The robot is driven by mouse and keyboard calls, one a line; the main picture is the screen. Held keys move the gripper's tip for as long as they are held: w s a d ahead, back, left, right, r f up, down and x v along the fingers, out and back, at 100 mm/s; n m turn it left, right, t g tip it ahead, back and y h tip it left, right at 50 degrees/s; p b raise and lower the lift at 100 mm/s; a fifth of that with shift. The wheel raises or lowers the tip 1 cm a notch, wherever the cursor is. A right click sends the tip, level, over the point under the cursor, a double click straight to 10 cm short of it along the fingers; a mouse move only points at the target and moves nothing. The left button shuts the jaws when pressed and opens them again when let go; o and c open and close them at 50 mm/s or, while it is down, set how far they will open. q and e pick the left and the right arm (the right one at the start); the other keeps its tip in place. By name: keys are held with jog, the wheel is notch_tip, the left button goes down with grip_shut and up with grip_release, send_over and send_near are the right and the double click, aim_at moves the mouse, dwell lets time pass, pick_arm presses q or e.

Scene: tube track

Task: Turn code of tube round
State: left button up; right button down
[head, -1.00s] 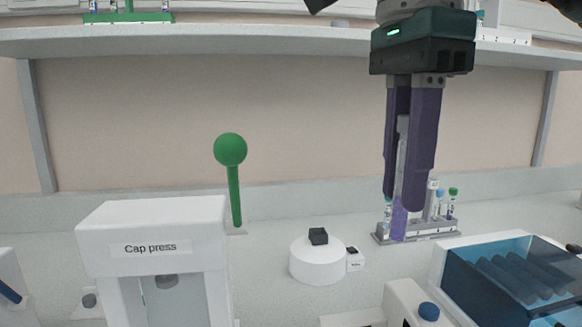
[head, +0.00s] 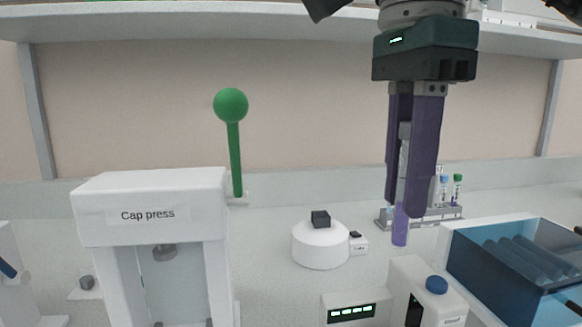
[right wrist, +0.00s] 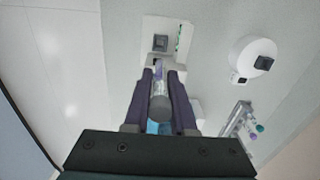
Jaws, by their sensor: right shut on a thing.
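My right gripper (head: 403,208) points straight down and is shut on a tube (head: 400,229) with a translucent purple lower end. The tube hangs upright below the fingers, clear of the rack (head: 448,223) behind it. In the right wrist view the tube (right wrist: 160,98) sits between the two purple fingers of the right gripper (right wrist: 160,85), its round grey end towards the camera. I cannot make out a code on the tube. My left gripper is not in view.
The rack holds several capped tubes. A white Cap press (head: 150,215) with a green-knobbed lever (head: 231,105) stands left. A white round device (head: 320,245) is mid-bench.

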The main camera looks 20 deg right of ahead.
aim_at(398, 246)
jog(key=shift+f+b, duration=1.85)
jog(key=shift+f, duration=0.5)
jog(key=shift+f+b, duration=4.5)
jog(key=shift+f, duration=0.9)
jog(key=n+b, duration=0.1)
jog(key=n, duration=0.3)
jog(key=shift+n, duration=0.4)
jog(key=n, duration=0.3)
jog(key=shift+n+b, duration=0.3)
jog(key=shift+n, duration=0.1)
jog(key=shift+f, duration=0.1)
